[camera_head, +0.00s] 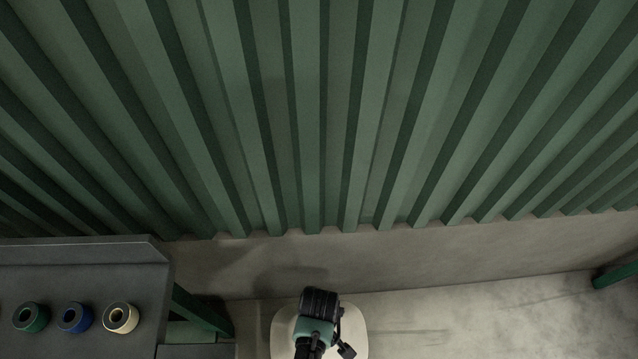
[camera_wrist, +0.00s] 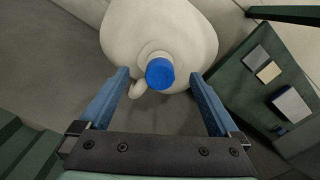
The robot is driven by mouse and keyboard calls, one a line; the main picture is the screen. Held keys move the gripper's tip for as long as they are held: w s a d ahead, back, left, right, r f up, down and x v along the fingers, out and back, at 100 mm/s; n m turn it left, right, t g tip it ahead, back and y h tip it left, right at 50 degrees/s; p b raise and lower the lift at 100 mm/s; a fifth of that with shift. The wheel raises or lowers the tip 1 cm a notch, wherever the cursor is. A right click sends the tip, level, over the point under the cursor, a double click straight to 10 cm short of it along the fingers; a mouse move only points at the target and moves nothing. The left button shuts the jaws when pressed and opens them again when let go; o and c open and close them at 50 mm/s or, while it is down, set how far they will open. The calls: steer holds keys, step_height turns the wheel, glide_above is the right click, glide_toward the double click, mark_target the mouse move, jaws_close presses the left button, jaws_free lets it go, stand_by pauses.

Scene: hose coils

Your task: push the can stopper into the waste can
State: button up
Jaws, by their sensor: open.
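The can stopper (camera_wrist: 160,73) is a round blue cap in the wrist view. It sits at the pale neck of a cream, rounded body, which looks like the waste can (camera_wrist: 186,32). I cannot tell how deep the stopper sits. A small cream lug shows at the left of the neck. My gripper (camera_wrist: 160,77) is open, with one blue finger on each side of the stopper in the picture. I see no clear contact, and the distance to the stopper is hard to judge. In the head view the stopper is not visible and my arm covers that area.
A grey bench (camera_head: 75,262) at the left carries green (camera_head: 30,318), blue (camera_head: 75,318) and cream (camera_head: 120,318) coils. A green corrugated wall (camera_head: 305,120) stands behind. A dark green surface (camera_wrist: 240,92) with several pale blocks is at the right. Floor (camera_head: 470,315) right of my arm is clear.

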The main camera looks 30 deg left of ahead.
steer(key=shift+r+p, duration=1.35)
steer(key=shift+r, duration=0.05)
steer(key=shift+r, duration=0.15)
step_height(320, 180, up, 13)
steer(key=p, duration=0.1)
stand_by(1.2)
